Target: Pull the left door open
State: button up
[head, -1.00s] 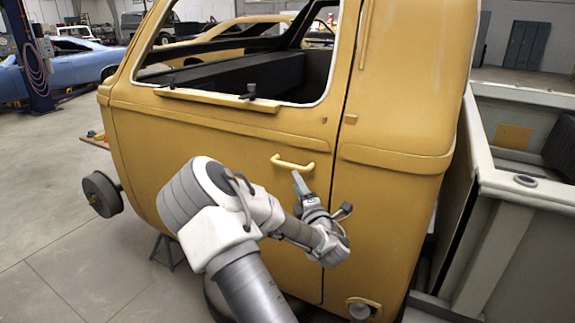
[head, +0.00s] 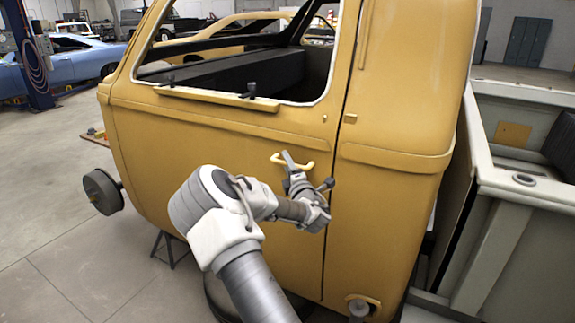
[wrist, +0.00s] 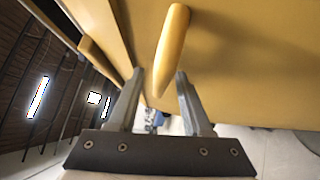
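The left door (head: 220,150) is the yellow cab door with a glassless window opening. It sits shut, its seam flush with the cab panel to its right. A yellow bar handle (head: 307,166) is on its upper right part. My gripper (head: 288,158) is at the handle, its fingers crossing the handle's left half in the head view. In the wrist view my gripper (wrist: 160,75) has its two fingers apart, and the handle (wrist: 172,40) reaches into the gap between them. I see no clear contact with either finger.
A pale truck bed (head: 530,190) stands right of the cab. A round hub (head: 103,192) sticks out at the cab's lower left. A blue car (head: 70,62) and a blue lift post (head: 27,55) are farther left. The grey floor (head: 60,260) at left is clear.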

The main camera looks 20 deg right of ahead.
grip_shut()
dwell(1.3)
